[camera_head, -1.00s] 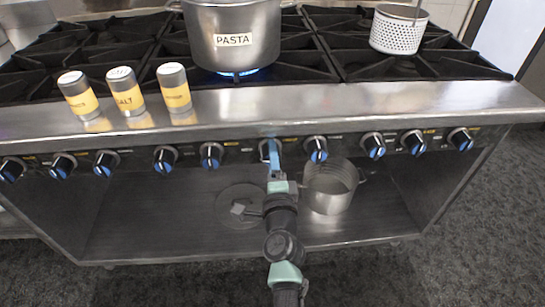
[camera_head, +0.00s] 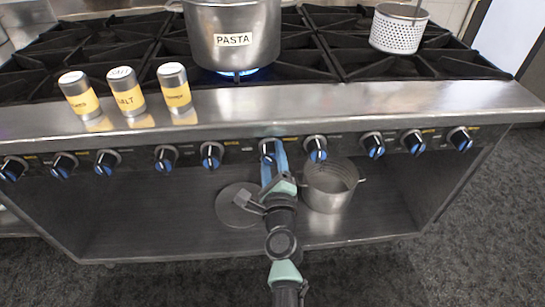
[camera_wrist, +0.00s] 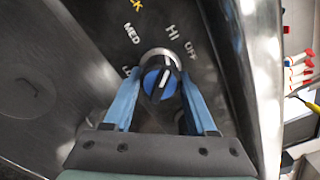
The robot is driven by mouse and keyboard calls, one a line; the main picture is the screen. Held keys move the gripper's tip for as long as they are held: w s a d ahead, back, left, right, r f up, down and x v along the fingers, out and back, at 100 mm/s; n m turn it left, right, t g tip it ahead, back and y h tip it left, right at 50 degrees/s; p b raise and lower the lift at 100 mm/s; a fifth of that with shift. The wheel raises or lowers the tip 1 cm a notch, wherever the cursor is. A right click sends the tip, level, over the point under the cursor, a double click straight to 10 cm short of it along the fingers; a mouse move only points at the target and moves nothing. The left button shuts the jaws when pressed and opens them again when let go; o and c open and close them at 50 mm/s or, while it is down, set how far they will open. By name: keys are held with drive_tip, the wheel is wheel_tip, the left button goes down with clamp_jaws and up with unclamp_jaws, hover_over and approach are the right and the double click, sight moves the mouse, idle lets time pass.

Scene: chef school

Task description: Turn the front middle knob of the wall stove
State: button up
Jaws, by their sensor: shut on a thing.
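The front middle knob, black with a blue face, is partly hidden by my fingers in the head view (camera_head: 266,148). In the wrist view the knob (camera_wrist: 158,82) shows its white mark pointing up, roughly toward the HI label, with OFF to the right and MED to the left. My gripper (camera_wrist: 158,92) has a blue finger on each side of the knob and is shut on it. In the head view my gripper (camera_head: 273,158) reaches up to the stove (camera_head: 330,103) front panel from below.
More knobs line the panel, one close on the right (camera_head: 316,148) and one on the left (camera_head: 211,155). Above stand a PASTA pot (camera_head: 205,45) over a blue flame and several shakers (camera_head: 128,92). Below, a pot (camera_head: 328,188) and a lid (camera_head: 228,212) lie in the shelf.

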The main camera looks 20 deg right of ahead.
idle(0.4)
drive_tip(key=o, duration=1.4)
drive_tip(key=shift+c, duration=0.2)
drive_tip(key=shift+s, duration=0.1)
drive_tip(key=p+v, duration=0.2)
drive_tip(key=v, duration=1.1)
